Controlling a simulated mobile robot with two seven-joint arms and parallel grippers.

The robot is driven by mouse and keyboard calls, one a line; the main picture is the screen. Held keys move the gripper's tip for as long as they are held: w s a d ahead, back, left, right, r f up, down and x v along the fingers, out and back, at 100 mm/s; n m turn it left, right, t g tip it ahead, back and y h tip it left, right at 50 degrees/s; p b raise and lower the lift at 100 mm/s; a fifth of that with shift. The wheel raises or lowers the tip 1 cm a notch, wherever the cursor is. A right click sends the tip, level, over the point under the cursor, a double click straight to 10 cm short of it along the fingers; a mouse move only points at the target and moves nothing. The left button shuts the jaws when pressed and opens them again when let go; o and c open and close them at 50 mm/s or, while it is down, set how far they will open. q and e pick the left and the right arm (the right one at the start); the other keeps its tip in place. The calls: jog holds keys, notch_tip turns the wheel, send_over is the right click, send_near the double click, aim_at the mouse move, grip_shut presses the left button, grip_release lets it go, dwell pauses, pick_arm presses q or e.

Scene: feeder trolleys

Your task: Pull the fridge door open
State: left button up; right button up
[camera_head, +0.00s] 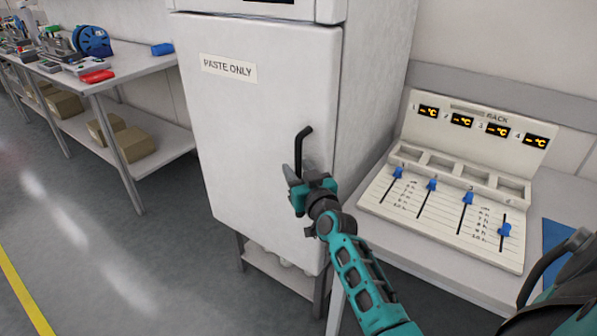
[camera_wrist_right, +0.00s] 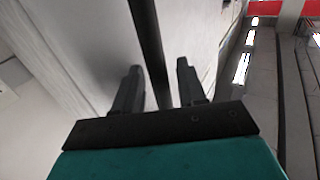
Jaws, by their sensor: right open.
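The white fridge door (camera_head: 250,130) carries a "PASTE ONLY" label and looks shut. Its black bar handle (camera_head: 304,143) stands upright near the door's right edge, with a bent top. My right gripper (camera_head: 298,174) is at the handle's lower part, in front of the door. In the right wrist view, my right gripper (camera_wrist_right: 158,68) is open, with the dark handle (camera_wrist_right: 150,45) running between its two fingers. I cannot tell whether either finger touches it. The lower end of the handle is hidden by the gripper in the head view. My left gripper is not in view.
A bench with a temperature rack (camera_head: 440,222) with blue sliders stands right of the fridge, close to my right arm. A left workbench (camera_head: 130,68) holds a blue spool (camera_head: 92,40) and tools, with cardboard boxes below. The grey floor (camera_head: 110,250) before the door is clear.

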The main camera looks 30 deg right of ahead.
grip_shut()
dwell(0.3)
dwell(0.3)
